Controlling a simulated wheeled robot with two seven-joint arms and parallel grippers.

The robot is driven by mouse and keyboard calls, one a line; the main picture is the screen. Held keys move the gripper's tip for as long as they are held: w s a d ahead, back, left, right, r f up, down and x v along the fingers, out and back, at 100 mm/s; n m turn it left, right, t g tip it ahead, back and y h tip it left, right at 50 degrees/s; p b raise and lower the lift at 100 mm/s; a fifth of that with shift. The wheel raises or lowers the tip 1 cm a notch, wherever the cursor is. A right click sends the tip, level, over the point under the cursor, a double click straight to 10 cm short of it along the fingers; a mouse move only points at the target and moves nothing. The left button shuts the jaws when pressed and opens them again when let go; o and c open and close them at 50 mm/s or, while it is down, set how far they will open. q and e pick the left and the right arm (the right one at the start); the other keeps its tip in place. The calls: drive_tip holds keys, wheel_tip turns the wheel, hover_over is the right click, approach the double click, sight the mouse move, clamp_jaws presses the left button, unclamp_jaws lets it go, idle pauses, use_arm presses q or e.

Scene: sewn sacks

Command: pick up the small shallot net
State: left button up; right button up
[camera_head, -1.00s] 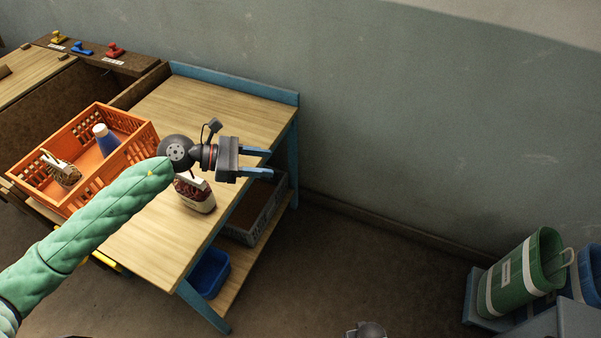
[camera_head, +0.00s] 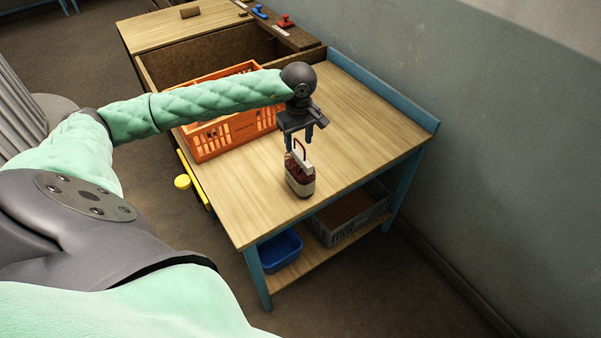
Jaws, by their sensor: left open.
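The small shallot net (camera_head: 300,184) stands on the wooden table, dark red with a pale band round it, a white tag and a reddish carrying loop on top. My left gripper (camera_head: 299,142) points down right above it. Its two blue fingers are apart, at about the height of the loop; I cannot tell whether they touch it. My right gripper is out of view.
An orange crate (camera_head: 223,136) stands on the table's left side, partly behind my left arm, its contents hidden. A blue raised edge (camera_head: 385,88) runs along the wall side. Below are a blue bin (camera_head: 281,250) and a grey crate (camera_head: 347,222). The tabletop right of the net is clear.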

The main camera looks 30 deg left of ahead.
sight(299, 155)
use_arm(q)
wheel_tip(299, 155, down, 5)
drive_tip(key=shift+s+d+f+p, duration=0.1)
drive_tip(key=shift+d+p, duration=0.05)
drive_tip(key=shift+p, duration=0.15)
drive_tip(key=shift+f, duration=0.2)
drive_tip(key=c, duration=1)
clamp_jaws()
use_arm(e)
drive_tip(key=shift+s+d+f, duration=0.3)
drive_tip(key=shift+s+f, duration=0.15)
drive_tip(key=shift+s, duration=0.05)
use_arm(q)
drive_tip(key=shift+s, duration=0.1)
drive_tip(key=shift+d+f, duration=0.1)
drive_tip(key=shift+f, duration=0.05)
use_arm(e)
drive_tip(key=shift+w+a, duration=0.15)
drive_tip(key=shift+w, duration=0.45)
use_arm(q)
drive_tip(key=shift+s, duration=0.1)
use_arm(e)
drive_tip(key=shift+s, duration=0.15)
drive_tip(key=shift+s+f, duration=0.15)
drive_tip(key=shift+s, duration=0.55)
